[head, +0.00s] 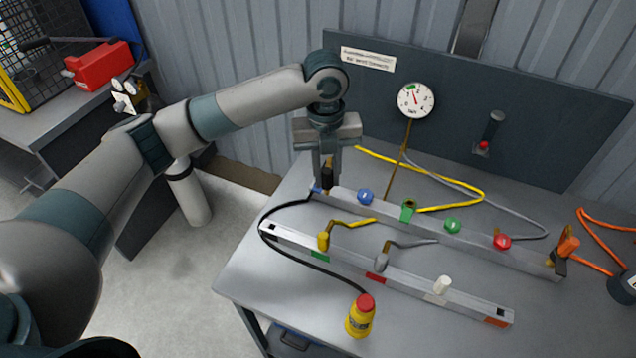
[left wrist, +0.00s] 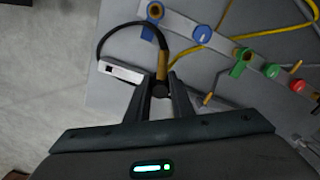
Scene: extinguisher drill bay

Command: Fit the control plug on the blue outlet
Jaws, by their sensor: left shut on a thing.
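In the left wrist view the plug (left wrist: 162,66) looks brass with a black end, upright between the fingertips (left wrist: 160,86). A black cable (left wrist: 104,38) runs from it, looping left. The blue outlet (left wrist: 148,32), with a brass ring, stands on the rail beyond the plug. In the head view the outlet (head: 317,188) is mostly hidden by the gripper. Whether they touch is unclear. My right gripper is not in view.
A blue knob (head: 366,196) and green outlet (head: 408,210) stand right along the back rail. The front rail (head: 285,238) holds yellow (head: 323,241), grey (head: 382,259) and white (head: 442,285) plugs. The black cable ends near a yellow bottle (head: 359,318). A gauge board (head: 570,140) stands behind.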

